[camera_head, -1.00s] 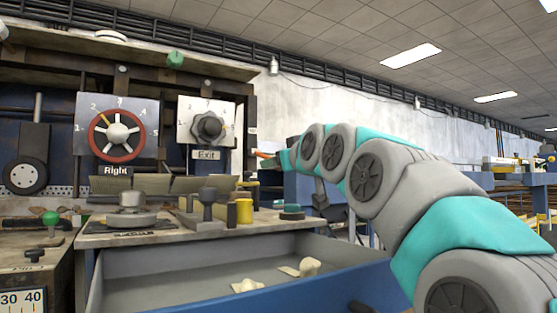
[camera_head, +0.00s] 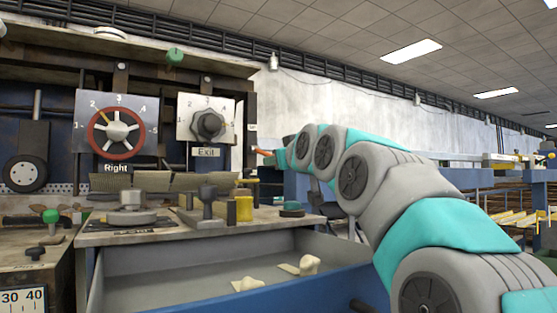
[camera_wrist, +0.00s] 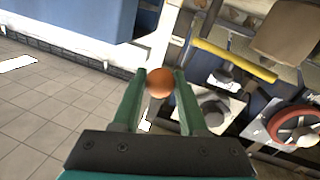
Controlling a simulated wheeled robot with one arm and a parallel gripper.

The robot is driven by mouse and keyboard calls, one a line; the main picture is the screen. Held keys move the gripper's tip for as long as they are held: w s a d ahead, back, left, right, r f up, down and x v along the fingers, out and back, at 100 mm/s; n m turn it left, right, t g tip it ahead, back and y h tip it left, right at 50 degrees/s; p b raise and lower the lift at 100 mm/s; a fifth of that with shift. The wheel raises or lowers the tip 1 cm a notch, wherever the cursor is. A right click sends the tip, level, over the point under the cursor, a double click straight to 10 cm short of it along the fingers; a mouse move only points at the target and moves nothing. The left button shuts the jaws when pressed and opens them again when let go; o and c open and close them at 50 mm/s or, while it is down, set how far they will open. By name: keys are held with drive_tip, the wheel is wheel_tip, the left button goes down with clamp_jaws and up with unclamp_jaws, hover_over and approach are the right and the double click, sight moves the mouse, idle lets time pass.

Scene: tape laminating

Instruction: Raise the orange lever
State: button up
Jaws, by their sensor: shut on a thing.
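The orange lever's round knob (camera_wrist: 160,82) sits between the two green fingers of my gripper (camera_wrist: 160,88) in the wrist view. My gripper is shut on it. In the head view, a small orange part of the lever (camera_head: 263,152) shows at the tip of my gripper (camera_head: 276,157), just right of the machine panel's edge. The rest of the lever is too small or hidden to make out.
A red handwheel (camera_head: 116,134) and a grey knob (camera_head: 208,125) are on the panel left of my gripper.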

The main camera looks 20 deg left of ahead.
clamp_jaws()
idle(0.8)
